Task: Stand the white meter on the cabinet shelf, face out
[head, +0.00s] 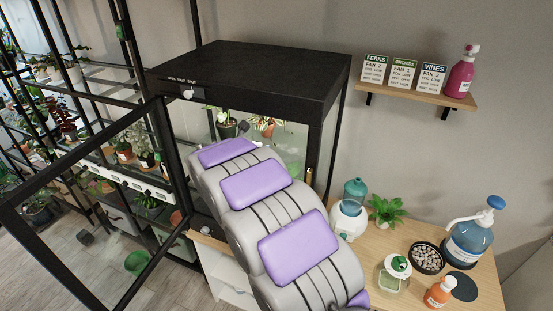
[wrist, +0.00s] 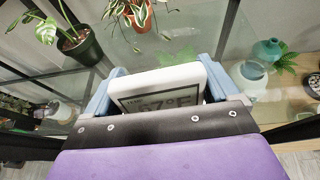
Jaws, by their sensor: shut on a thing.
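The white meter (wrist: 172,82) is held between the blue fingers of my gripper (wrist: 158,88) in the wrist view. Its grey display faces the wrist camera and shows large digits and °F, partly hidden by the gripper's dark edge. The black cabinet (head: 260,75) stands in the middle of the head view with its framed glass door (head: 95,215) swung open to the left. My arm reaches into the cabinet front, and it hides my gripper and the meter in the head view. I cannot tell whether the meter touches the shelf.
Inside the cabinet are a dark potted plant (wrist: 78,42) and a terracotta potted plant (wrist: 138,15). Right of the cabinet, a wooden table (head: 385,243) holds a white-and-teal bottle device (head: 348,215), a green plant (head: 386,209) and a blue pump bottle (head: 468,243). A wall shelf (head: 415,92) holds signs.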

